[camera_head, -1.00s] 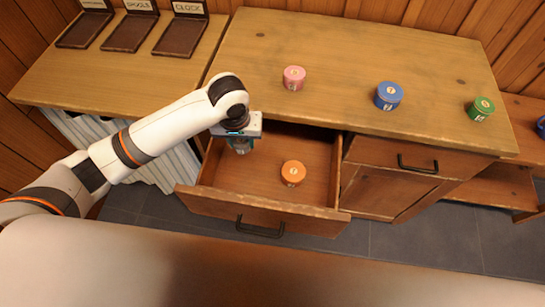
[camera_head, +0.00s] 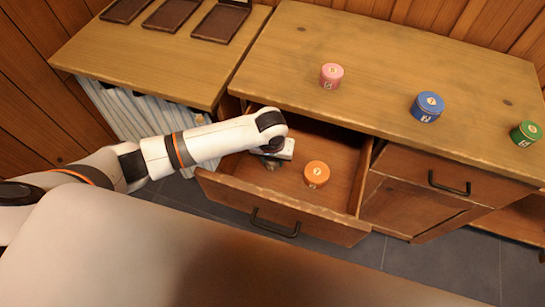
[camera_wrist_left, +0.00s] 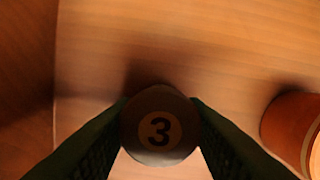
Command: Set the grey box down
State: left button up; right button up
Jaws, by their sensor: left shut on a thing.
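A round grey box (camera_wrist_left: 160,103) with a number 3 on its lid sits between the dark fingers of my left gripper (camera_wrist_left: 160,140) in the left wrist view. The gripper is shut on it. In the head view my left gripper (camera_head: 271,164) is down inside the open drawer (camera_head: 275,208), at its left side. The arm and gripper mostly hide the grey box there. The wrist view shows the drawer floor close behind the box; I cannot tell if they touch. My right gripper is not in view.
An orange round box (camera_head: 317,174) stands in the drawer, right of my left gripper. Pink (camera_head: 331,76), blue (camera_head: 427,107) and green (camera_head: 525,133) boxes stand on the cabinet top (camera_head: 380,70). Dark trays (camera_head: 220,23) lie on the left table (camera_head: 150,62).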

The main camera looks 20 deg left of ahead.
aim_at(271, 162)
pick_arm(q)
jog(key=shift+f, duration=0.15)
jog(key=o, duration=0.9)
jog(key=shift+o, duration=0.2)
jog(key=shift+r, duration=0.25)
notch_tip(271, 162, up, 12)
jog(key=s+p, duration=0.1)
jog(key=shift+s+p, duration=0.2)
jog(key=shift+p, duration=0.15)
jog(key=shift+d, duration=0.1)
